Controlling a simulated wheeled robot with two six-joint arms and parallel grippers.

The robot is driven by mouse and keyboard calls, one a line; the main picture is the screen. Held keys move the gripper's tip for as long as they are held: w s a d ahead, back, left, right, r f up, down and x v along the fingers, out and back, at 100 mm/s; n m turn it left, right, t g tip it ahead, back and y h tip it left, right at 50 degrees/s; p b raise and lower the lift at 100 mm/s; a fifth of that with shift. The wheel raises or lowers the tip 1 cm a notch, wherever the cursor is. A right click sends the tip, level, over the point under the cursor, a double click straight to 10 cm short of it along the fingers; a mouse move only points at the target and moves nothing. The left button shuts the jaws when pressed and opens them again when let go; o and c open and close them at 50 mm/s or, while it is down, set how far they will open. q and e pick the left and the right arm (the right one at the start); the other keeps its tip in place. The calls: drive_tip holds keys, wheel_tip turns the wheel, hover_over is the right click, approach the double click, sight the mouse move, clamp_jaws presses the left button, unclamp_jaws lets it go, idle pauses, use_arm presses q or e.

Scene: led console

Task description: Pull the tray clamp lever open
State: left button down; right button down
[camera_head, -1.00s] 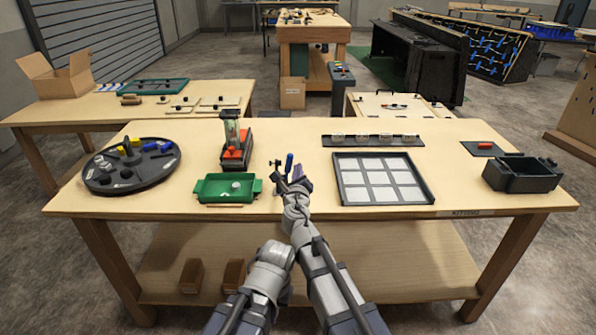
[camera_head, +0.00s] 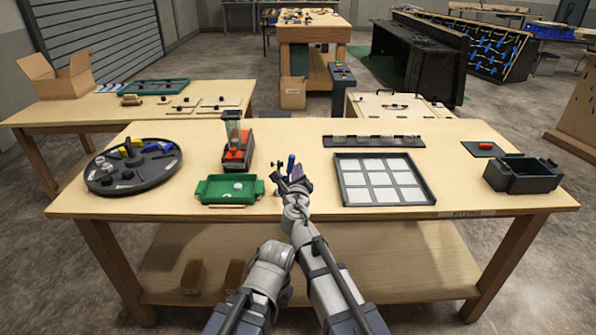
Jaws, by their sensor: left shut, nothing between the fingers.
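My right gripper (camera_head: 295,183) is right at the lever, reaching up from below. Its dark fingers overlap the clamp's dark metal parts, so I cannot tell whether they touch or grip the lever. The clamp's base is mostly hidden behind this gripper.
A green tray (camera_head: 208,198) stands just left of the clamp, and a grid tray with pale squares (camera_head: 341,184) just right. A round dark turntable (camera_head: 112,186) is at far left, a black bin (camera_head: 520,182) at right. Bare bench lies behind the clamp.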

wheel_tip(320, 180, up, 10)
drive_tip(key=p, duration=1)
drive_tip(key=s+d+f+m+g+h, duration=0.3)
drive_tip(key=d+f+m, duration=0.1)
drive_tip(key=d+m, duration=0.4)
drive_tip(key=s+d+f+m+g+h, duration=0.2)
drive_tip(key=s+d+f+m+g, duration=0.15)
drive_tip(key=d+m, duration=0.5)
drive_tip(key=s+d+f+m+g, duration=0.3)
drive_tip(key=s+f+m+g, duration=0.35)
drive_tip(key=m, duration=0.65)
drive_tip(key=s+a+f+m+g+y, duration=0.2)
drive_tip(key=s+f+m+y, duration=0.1)
drive_tip(key=s+m, duration=0.35)
drive_tip(key=s+a+f+m+g+y, duration=0.2)
drive_tip(key=s+f+m+y, duration=0.15)
drive_tip(key=s+m, duration=0.35)
drive_tip(key=s+a+r+n+h+p, duration=0.2)
drive_tip(key=s+a+n, duration=0.2)
drive_tip(key=s+a, duration=0.3)
drive_tip(key=a, duration=0.3)
drive_tip(key=shift+a+r+g, duration=0.15)
drive_tip(key=shift+a+g, duration=0.15)
